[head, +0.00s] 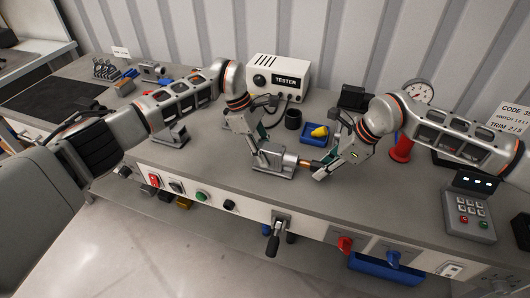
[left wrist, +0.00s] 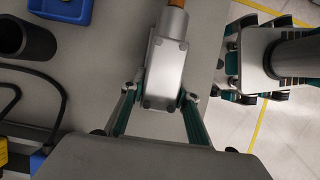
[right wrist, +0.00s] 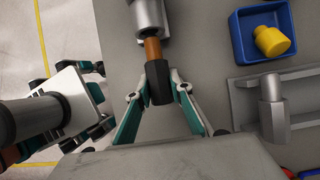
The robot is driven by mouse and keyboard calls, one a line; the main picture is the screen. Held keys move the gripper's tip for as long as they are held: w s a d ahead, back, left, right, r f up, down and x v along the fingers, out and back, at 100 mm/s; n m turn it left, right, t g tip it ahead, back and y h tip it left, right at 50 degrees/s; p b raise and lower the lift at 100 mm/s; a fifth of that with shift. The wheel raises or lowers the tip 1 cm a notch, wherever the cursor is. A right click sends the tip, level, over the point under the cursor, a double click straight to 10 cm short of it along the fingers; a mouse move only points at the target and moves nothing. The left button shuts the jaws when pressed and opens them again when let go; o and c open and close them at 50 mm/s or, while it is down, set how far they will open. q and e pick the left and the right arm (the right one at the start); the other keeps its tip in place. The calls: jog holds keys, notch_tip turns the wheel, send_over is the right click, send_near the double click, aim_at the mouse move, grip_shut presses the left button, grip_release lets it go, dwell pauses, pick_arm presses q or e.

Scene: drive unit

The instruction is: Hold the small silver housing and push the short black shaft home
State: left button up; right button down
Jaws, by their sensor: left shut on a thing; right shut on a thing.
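The small silver housing (head: 273,160) sits at the bench's front middle; it also shows in the left wrist view (left wrist: 165,70). My left gripper (left wrist: 160,97) is shut on it, one finger on each side. The short black shaft (right wrist: 158,84) is between the fingers of my right gripper (right wrist: 156,92), which is shut on it. A copper-coloured section (right wrist: 152,50) shows between the black part and the round mouth of the housing, in line with both. How deep the shaft sits inside is hidden.
A blue tray (head: 307,139) with a yellow piece (head: 319,131) and a dark cup (head: 293,118) stand just behind. The tester box (head: 278,78) is at the back. A silver cylinder on a grey holder (right wrist: 272,105) lies beside my right gripper. Switches line the front edge.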

aim_at(315, 162)
jog(key=shift+w+a, duration=0.25)
jog(key=shift+a, duration=0.65)
jog(key=shift+w+a, duration=0.25)
jog(key=shift+a, duration=0.65)
dwell(0.7)
jog(key=shift+d, duration=0.2)
jog(key=shift+s+d, duration=0.25)
jog(key=shift+d, duration=0.5)
jog(key=shift+s+d, duration=0.2)
jog(key=shift+d, duration=0.5)
jog(key=shift+s+d, duration=0.25)
jog(key=shift+d, duration=0.5)
jog(key=shift+w+a, duration=0.1)
jog(key=shift+a, duration=0.2)
jog(key=shift+w+a, duration=0.1)
jog(key=shift+a, duration=0.25)
jog(key=shift+w+a, duration=0.2)
jog(key=shift+a, duration=0.4)
jog(key=shift+w+a, duration=0.15)
jog(key=shift+a, duration=0.4)
dwell(1.3)
